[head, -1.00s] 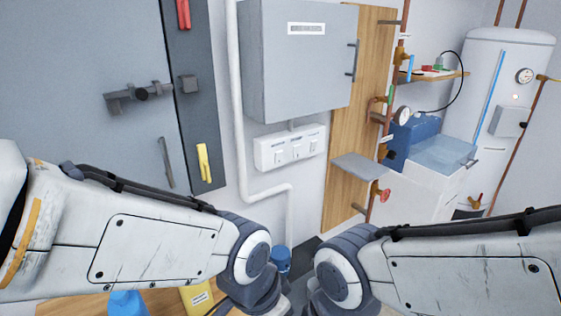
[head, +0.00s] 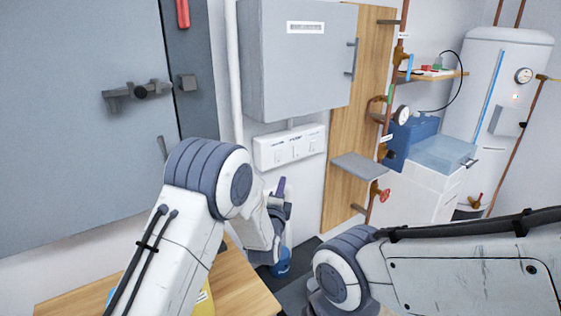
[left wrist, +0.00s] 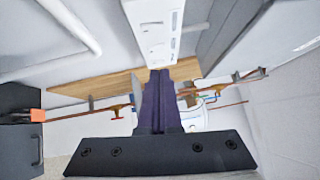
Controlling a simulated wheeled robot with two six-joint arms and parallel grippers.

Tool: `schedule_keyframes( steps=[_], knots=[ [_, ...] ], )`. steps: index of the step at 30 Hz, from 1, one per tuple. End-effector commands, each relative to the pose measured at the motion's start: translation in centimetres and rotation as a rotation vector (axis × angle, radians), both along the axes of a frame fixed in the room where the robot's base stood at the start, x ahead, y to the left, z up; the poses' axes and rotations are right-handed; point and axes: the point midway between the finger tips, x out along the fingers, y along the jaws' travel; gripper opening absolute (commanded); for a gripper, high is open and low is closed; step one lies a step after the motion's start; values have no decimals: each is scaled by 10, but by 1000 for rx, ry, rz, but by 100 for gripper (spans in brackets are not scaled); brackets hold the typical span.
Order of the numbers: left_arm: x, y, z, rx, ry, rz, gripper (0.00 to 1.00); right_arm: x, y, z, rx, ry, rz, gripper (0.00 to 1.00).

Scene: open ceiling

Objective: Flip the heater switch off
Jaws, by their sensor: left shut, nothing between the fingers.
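A white switch panel (head: 267,152) with three switches is on the wall under the grey cabinet. Its labels are too small to read, so I cannot tell which is the heater's. My left gripper (head: 282,184) is just below the panel in the head view, its purple fingers pointing up. In the left wrist view the panel (left wrist: 156,30) is straight ahead of the shut, empty fingers (left wrist: 159,74); I cannot tell whether they touch it. The white tank heater (head: 508,75) at the far right has a small lit orange lamp. My right gripper is out of view.
The grey cabinet (head: 300,60) juts out above the panel. A white pipe (head: 233,75) runs down its left side. A wooden board (head: 348,135) with a grey shelf (head: 358,167) and copper pipes is to the right. A wooden table (head: 240,290) is below.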

Motion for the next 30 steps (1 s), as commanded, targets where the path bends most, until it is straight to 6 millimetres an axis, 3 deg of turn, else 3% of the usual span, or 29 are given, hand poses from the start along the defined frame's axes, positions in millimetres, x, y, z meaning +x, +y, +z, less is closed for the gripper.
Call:
schedule_keyframes(
  steps=[11,28,30],
  knots=[
    [7,-2,2,-3,1,-1,0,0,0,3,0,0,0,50],
    [99,-16,10,-4,3,-1,0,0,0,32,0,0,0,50],
    [109,-8,13,-4,2,3,0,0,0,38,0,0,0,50]
  ],
)
